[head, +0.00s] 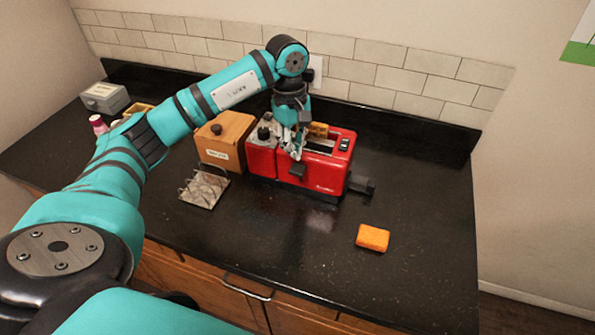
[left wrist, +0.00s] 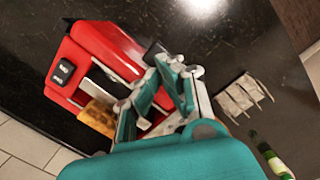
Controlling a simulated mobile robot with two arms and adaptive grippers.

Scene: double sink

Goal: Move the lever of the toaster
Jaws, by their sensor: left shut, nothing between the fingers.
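The red toaster (head: 322,172) stands on the black counter against the tiled wall. A slice of bread (head: 318,130) sticks out of its slot; toaster (left wrist: 115,42) and bread (left wrist: 97,116) also show in the left wrist view. A black lever-like block (head: 298,170) is on the toaster's front, and another black part (head: 361,184) juts from its right end. My left gripper (head: 294,152) is shut and empty, pointing down over the toaster's left part, just above the front block. Contact cannot be told. Its fingers (left wrist: 175,88) cover part of the toaster in the left wrist view.
A wooden box (head: 223,141) stands close left of the toaster, with a wire rack (head: 204,187) in front of it. An orange sponge (head: 372,238) lies at front right. A grey box (head: 105,97) and pink-capped bottle (head: 98,124) are far left. The front-middle counter is clear.

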